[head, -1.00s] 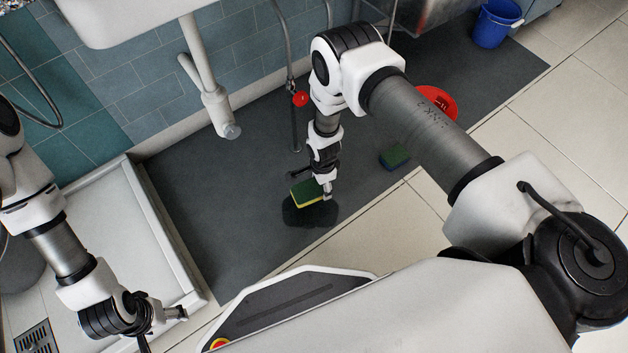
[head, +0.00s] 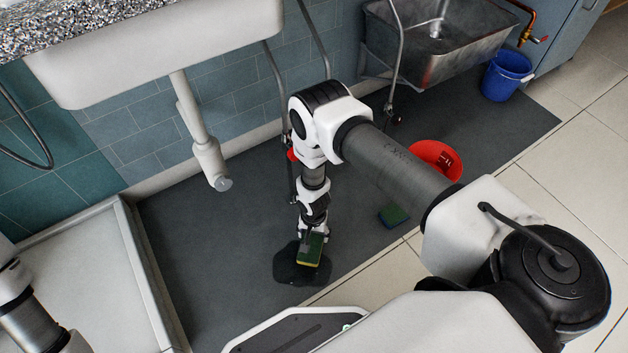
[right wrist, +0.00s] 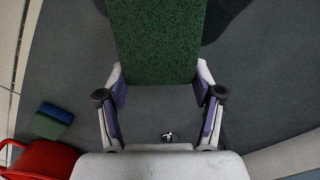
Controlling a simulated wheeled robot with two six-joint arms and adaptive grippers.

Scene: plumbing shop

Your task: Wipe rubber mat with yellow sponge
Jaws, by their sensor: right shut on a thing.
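The yellow sponge (head: 312,252) has a green scouring face, with yellow along its lower edge. My right gripper (head: 314,232) is shut on it and points down at the mat. In the right wrist view, the green face (right wrist: 160,42) shows between the fingers of the right gripper (right wrist: 160,92). The dark grey rubber mat (head: 230,240) covers the floor along the tiled wall. A darker wet-looking patch (head: 288,272) lies on the mat under and around the sponge. I cannot tell whether the sponge touches the mat. My left gripper is outside the head view.
A blue and green sponge (head: 393,216) and a red tub (head: 437,157) sit on the mat to the right. A blue bucket (head: 506,76) stands at the back right near a metal sink (head: 440,40). A white shower tray (head: 90,270) borders the mat's left.

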